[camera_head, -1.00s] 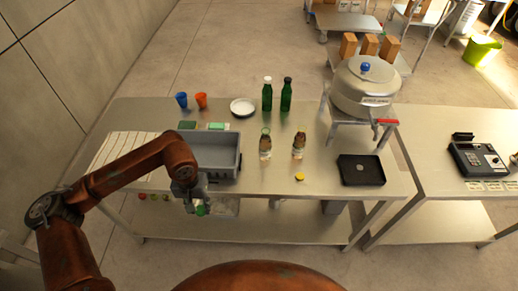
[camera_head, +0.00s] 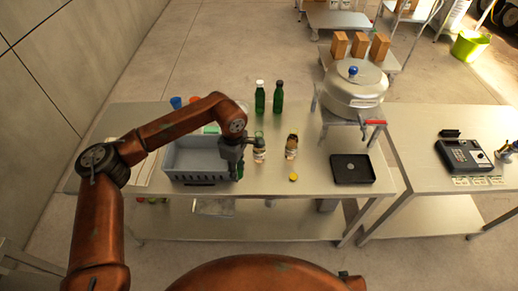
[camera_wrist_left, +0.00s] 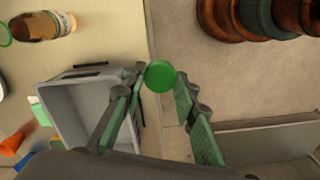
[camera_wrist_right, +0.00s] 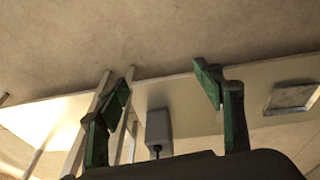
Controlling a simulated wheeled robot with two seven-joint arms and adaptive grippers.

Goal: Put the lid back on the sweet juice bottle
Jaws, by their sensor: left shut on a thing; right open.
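A green lid (camera_wrist_left: 160,76) is pinched between the fingertips of my left gripper (camera_wrist_left: 159,80). In the head view this gripper (camera_head: 239,168) points down at the right end of the grey bin, just left of the nearer clear bottles. The left bottle (camera_head: 259,151) and the right bottle (camera_head: 291,149) stand upright with brownish contents; I cannot read their labels. One bottle (camera_wrist_left: 48,24) also shows at the upper left of the left wrist view, apart from the lid. A yellow lid (camera_head: 293,177) lies on the table. My right gripper (camera_wrist_right: 165,88) is open and empty.
The grey bin (camera_head: 200,181) stands on the table (camera_head: 315,187). Two green bottles (camera_head: 260,98) stand behind. A silver press pot (camera_head: 354,92) is on a stand at the right, with a black tray (camera_head: 352,169) in front.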

